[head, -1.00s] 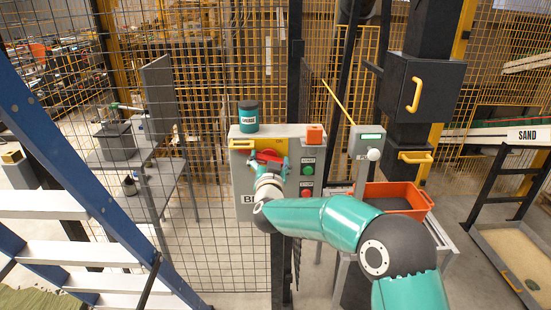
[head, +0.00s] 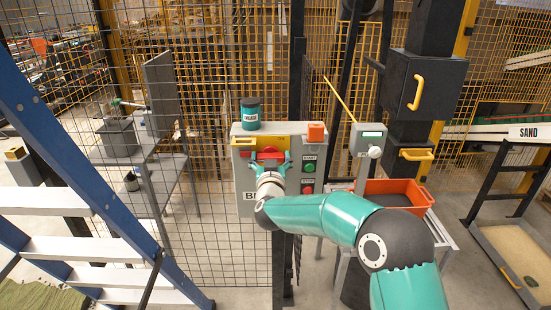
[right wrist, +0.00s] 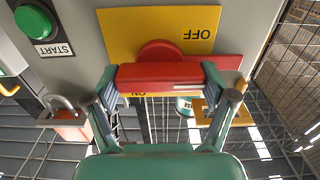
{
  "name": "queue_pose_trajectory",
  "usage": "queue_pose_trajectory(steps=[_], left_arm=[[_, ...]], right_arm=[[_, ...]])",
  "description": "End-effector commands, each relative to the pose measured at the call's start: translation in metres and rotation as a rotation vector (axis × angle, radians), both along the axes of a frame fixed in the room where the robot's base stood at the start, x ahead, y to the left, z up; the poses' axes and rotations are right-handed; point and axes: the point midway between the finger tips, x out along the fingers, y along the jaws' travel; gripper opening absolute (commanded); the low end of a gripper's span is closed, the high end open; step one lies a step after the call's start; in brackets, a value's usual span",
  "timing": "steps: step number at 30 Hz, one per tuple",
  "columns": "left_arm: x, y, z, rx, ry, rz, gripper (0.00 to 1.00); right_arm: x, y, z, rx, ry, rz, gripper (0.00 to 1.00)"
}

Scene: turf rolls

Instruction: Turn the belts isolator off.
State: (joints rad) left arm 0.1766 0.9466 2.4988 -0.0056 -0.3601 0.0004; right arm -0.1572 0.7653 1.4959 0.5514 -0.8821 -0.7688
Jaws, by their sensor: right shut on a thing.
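The belts isolator is a red handle (head: 269,154) on a yellow plate (head: 243,142) on the grey control box (head: 245,180). In the right wrist view the red handle (right wrist: 160,77) lies level across the picture, and the yellow plate (right wrist: 125,32) reads OFF and ON upside down. My right gripper (head: 269,157) is shut on the handle, with one finger at each end of the red bar. The fingers also show in the right wrist view (right wrist: 158,82). The ON word is partly hidden behind the handle. My left gripper is out of view.
A green START button (head: 308,168) and a red button (head: 307,189) sit right of the handle.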

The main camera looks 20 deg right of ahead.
Motion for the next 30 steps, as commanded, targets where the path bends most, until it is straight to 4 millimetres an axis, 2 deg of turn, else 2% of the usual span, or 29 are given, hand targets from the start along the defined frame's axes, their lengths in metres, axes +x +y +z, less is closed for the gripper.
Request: queue_pose_trajectory(steps=[1, 3, 4, 17, 23, 30], left_arm=[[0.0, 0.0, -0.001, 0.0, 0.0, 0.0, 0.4], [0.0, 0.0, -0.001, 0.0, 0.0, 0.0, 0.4], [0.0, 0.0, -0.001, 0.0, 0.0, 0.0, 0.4], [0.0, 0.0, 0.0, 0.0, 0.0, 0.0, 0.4], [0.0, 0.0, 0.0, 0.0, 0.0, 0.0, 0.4], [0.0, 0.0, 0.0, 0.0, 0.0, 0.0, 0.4]], right_arm=[[-0.001, 0.0, -0.014, 0.002, 0.028, 0.002, 0.86], [-0.001, 0.0, -0.013, 0.002, 0.025, 0.002, 0.98], [-0.001, 0.0, -0.012, 0.002, 0.024, 0.002, 1.0], [-0.004, 0.001, -0.005, 0.0, 0.011, 0.001, 1.0], [-0.023, 0.007, -0.005, 0.0, 0.012, 0.003, 1.0], [-0.066, 0.019, -0.006, 0.0, 0.014, 0.004, 1.0]])
